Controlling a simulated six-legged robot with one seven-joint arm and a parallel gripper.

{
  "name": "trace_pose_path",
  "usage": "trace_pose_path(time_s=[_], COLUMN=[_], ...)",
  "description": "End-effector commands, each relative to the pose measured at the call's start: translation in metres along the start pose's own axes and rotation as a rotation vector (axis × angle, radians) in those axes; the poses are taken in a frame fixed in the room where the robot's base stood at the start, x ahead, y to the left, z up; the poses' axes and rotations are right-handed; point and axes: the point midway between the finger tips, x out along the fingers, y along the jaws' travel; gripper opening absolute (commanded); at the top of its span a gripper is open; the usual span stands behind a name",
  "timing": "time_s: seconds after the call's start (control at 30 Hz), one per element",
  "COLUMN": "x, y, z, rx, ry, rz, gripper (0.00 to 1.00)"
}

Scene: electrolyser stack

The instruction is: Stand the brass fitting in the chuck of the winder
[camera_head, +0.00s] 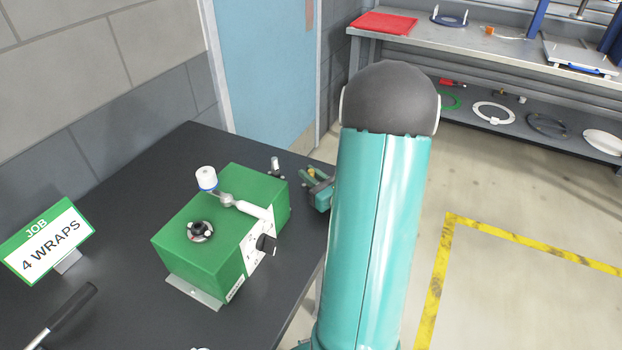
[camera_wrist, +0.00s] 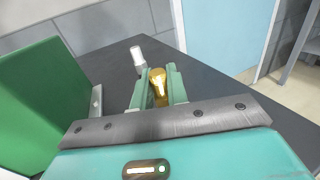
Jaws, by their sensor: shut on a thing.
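The winder is a green box (camera_head: 219,232) on the dark table, with a dial on its front. Its chuck (camera_head: 200,231) is a dark round piece with small light jaws on top, and nothing stands in it. In the wrist view the green side of the winder (camera_wrist: 40,105) fills the left. My gripper (camera_wrist: 158,85) is shut on the brass fitting (camera_wrist: 158,88), held between its two green fingers. In the head view my gripper (camera_head: 316,182) is just right of the winder, partly hidden by my arm, and the fitting (camera_head: 312,174) shows as a small yellowish spot.
A white spool (camera_head: 206,178) sits on an arm over the winder. A small white-topped post (camera_head: 275,166) stands behind the winder; it also shows in the wrist view (camera_wrist: 138,56). A loaded bench (camera_head: 480,55) stands far right.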

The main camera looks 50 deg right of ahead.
Motion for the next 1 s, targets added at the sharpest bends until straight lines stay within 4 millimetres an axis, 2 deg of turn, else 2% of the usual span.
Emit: trace_pose_path(time_s=[0.37, 0.6, 1.0], x=[0.000, -0.001, -0.045], y=[0.000, 0.000, -0.004], z=[0.008, 0.035, 0.085], rx=[-0.001, -0.004, -0.005], ry=[-0.002, -0.003, -0.003], rz=[0.000, -0.001, -0.002], gripper=[0.00, 0.00, 0.00])
